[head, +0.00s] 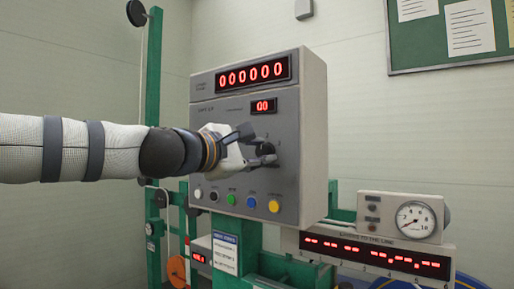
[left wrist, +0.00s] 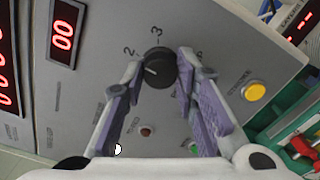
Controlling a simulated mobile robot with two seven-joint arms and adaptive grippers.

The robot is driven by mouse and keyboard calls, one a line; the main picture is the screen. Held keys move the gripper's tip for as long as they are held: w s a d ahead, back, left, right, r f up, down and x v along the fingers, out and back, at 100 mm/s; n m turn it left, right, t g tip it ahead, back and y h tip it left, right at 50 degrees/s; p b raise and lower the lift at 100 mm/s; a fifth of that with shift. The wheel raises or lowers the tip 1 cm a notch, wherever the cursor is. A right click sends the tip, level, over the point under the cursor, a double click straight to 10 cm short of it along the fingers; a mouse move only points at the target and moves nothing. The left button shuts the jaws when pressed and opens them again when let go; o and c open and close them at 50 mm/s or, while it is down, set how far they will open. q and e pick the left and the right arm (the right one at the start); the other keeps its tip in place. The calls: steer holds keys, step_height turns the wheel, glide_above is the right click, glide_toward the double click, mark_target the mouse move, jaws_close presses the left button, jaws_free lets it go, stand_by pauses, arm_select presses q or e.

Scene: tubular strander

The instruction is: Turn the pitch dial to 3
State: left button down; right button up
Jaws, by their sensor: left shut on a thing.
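The pitch dial (left wrist: 160,65) is a round black knob on the grey front of the control box. The numbers 2 and 3 show beside it in the left wrist view; another mark on the right is partly hidden by a finger. My left gripper (head: 269,150) is shut on the dial, one finger on each side. In the head view the hand partly covers the dial. My right gripper is not in view.
A round gauge (head: 415,220) stands at the lower right.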

arm_select(q)
steer(key=m+p, duration=0.1)
steer(key=m, duration=0.4)
steer(key=shift+r+m, duration=0.1)
steer(key=shift+m, duration=0.2)
steer(key=m, duration=0.5)
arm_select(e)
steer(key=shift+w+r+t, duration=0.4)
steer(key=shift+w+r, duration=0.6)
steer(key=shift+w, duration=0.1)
arm_select(q)
steer(key=shift+m, duration=0.4)
steer(key=c, duration=1.3)
jaws_free()
